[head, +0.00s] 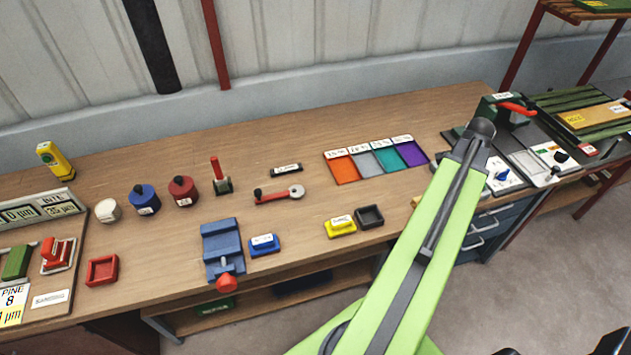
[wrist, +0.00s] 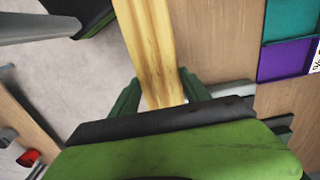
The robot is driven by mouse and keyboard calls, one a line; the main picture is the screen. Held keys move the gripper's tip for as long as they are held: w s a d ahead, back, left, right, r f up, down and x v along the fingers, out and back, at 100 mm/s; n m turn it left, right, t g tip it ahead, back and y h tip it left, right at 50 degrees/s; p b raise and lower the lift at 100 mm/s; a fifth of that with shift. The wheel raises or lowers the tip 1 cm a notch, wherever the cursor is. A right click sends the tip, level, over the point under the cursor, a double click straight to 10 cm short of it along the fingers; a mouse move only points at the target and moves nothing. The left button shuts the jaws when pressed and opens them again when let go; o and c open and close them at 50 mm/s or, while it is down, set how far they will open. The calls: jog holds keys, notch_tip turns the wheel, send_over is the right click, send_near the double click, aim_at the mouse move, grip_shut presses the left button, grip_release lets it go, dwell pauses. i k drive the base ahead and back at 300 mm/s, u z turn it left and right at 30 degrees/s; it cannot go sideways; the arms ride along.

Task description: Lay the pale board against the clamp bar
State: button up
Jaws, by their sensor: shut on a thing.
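My gripper (wrist: 160,97) is shut on the pale board (wrist: 150,45), a light yellow wooden strip with grain. The board passes between the two dark green fingers and runs up out of the wrist view. In the head view my arm hides the gripper and most of the board. A small pale end (head: 416,201), seemingly the board's, shows left of the arm near the bench's front edge. A dark green device with a red lever (head: 517,108) stands behind the arm's end. I cannot tell whether it holds the clamp bar, or whether the board touches anything.
The wooden bench (head: 290,135) carries four coloured trays (head: 362,147), a blue vice (head: 222,250), a yellow block (head: 340,226) and a black tray (head: 370,216). Panels with knobs (head: 502,176) and a labelled yellow board on green slats (head: 595,115) are at right. Drawers are below.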

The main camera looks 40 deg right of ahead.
aim_at(290, 180)
jog(key=u, duration=0.05)
jog(key=k, duration=0.65)
jog(key=u, duration=0.65)
jog(key=i, duration=1.3)
jog(key=z, duration=0.05)
